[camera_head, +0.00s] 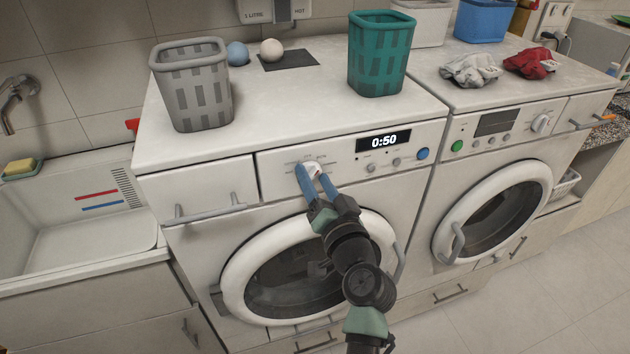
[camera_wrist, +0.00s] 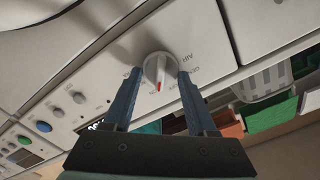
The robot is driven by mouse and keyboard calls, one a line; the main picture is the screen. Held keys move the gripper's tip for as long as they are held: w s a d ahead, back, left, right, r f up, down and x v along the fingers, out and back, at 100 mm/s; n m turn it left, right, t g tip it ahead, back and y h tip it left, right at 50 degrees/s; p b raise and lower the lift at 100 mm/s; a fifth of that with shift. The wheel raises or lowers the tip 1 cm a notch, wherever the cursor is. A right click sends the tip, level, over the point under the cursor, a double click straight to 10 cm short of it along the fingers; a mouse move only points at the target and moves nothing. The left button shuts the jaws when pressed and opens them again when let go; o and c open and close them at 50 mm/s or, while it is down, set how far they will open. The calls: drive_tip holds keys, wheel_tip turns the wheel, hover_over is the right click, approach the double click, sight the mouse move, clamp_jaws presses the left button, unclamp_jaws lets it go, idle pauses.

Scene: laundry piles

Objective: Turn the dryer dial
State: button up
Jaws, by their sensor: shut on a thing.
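The dial (camera_head: 314,168) is a white knob on the front panel of the left machine (camera_head: 205,269), which has a round door and a display (camera_head: 384,142) reading 0:50. My gripper (camera_head: 311,174) reaches up to the panel with its two blue fingers at the dial. In the wrist view, the dial (camera_wrist: 158,66) sits between the fingertips of my gripper (camera_wrist: 158,72), one on each side, and they are shut on it. Its red mark points toward the bottom of that picture. Printed labels ring the dial; some are covered by the fingers.
A grey basket (camera_head: 190,88), a teal basket (camera_head: 380,55) and two balls stand on top of the left machine. A second machine (camera_head: 500,200) stands to the right, with grey and red cloths on it. A sink (camera_head: 75,245) is at the left. The floor at the lower right is clear.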

drive_tip(key=m, duration=0.4)
drive_tip(key=shift+d+f+m, duration=0.1)
drive_tip(key=shift+m, duration=0.2)
drive_tip(key=shift+f+m+p, duration=0.1)
drive_tip(key=shift+m+p, duration=0.4)
drive_tip(key=shift+m, duration=1.4)
drive_tip(key=o, duration=1.4)
drive_tip(key=shift+c, duration=0.2)
drive_tip(key=shift+s, duration=0.1)
drive_tip(key=b+v, duration=0.1)
drive_tip(key=v, duration=1.1)
drive_tip(key=shift+s+d+b, duration=0.2)
drive_tip(key=shift+s+b, duration=0.1)
drive_tip(key=shift+s, duration=0.05)
